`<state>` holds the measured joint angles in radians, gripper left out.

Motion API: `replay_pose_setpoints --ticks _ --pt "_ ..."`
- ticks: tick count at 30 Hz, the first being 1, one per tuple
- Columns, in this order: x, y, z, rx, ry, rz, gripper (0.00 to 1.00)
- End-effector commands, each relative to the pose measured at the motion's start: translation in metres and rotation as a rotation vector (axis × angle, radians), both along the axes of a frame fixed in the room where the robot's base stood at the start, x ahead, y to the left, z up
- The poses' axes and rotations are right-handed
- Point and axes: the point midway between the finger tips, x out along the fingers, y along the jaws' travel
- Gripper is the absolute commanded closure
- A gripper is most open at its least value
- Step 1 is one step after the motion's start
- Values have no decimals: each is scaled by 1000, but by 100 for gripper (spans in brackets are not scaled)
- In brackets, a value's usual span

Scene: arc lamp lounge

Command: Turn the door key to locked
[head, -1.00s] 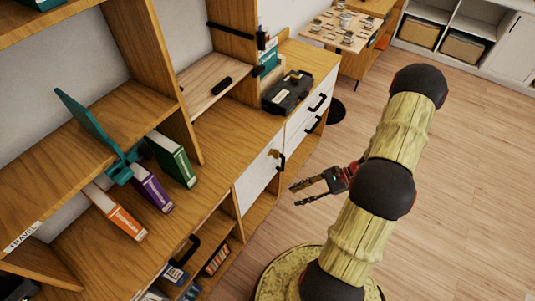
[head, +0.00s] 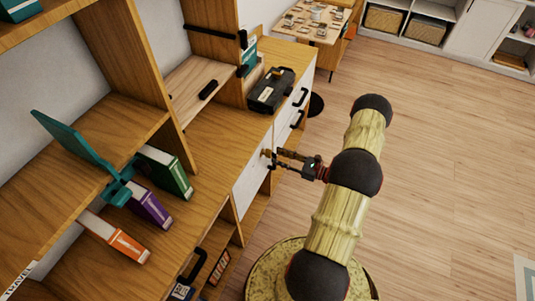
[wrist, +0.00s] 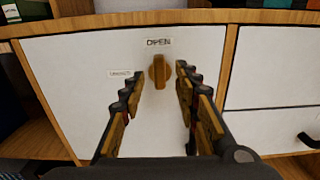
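The door key (wrist: 159,72) is a brass-coloured turn piece on a white cabinet door (wrist: 75,60). It stands upright, in line with the "OPEN" label (wrist: 158,42) above it. A smaller label (wrist: 120,73) to its left is too blurred to read surely. My gripper (wrist: 157,85) is open, with one finger on each side of the key and a visible gap to both. In the head view my gripper (head: 279,158) reaches the door front from the right, and the key (head: 266,153) shows just at its fingertips.
White drawers (wrist: 275,70) with dark handles lie to the right. Above is the wooden counter (head: 215,140) with a black case (head: 270,92) and books (head: 165,172). The floor (head: 440,170) at right is clear.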

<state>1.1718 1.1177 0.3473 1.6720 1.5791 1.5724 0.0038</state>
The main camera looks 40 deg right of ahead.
Motion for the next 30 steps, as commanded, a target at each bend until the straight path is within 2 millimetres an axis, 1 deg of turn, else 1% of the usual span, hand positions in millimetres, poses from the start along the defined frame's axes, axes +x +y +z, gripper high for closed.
replay_pose_setpoints --ticks 1,6,12,22,30 --pt "8 5 -2 0 0 3 68" --pt "32 14 -2 0 1 3 68" --pt "47 21 -1 1 1 2 68" --pt "50 22 0 1 1 2 69" --pt "50 22 0 1 1 2 84"
